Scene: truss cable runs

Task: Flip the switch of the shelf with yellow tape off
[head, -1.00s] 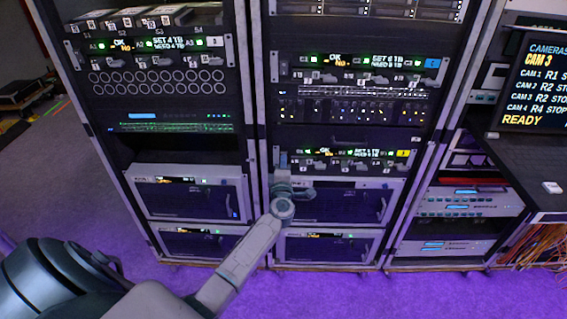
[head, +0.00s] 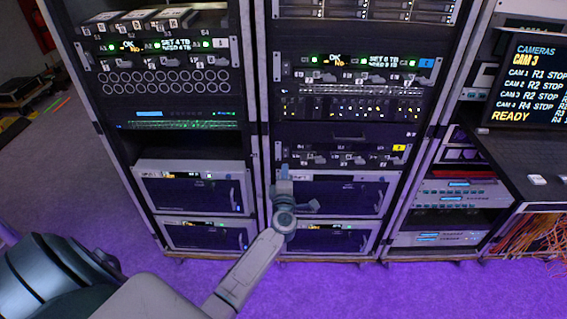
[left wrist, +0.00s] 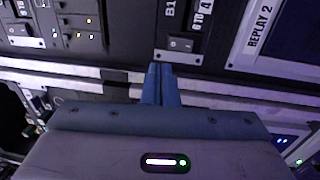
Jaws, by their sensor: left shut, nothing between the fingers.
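The shelf with the yellow tape (head: 345,156) is a dark panel low in the middle rack. A yellow tag (head: 399,148) sits at its right end. Its display and lamps are dark, and a row of small switches runs along it. My left gripper (head: 283,172) is shut and empty, just below the left end of this panel. In the left wrist view its closed blue fingers (left wrist: 161,82) point up, a little below and left of a black rocker switch (left wrist: 181,44); they look apart from it. My right gripper is out of view.
A shelf with a blue tag (head: 427,63) higher in the same rack has its display lit. The left rack's shelf with a white tag (head: 221,43) is lit too. Handled drawer units (head: 325,193) stand below the yellow-taped panel. A desk and monitor (head: 530,80) are at right.

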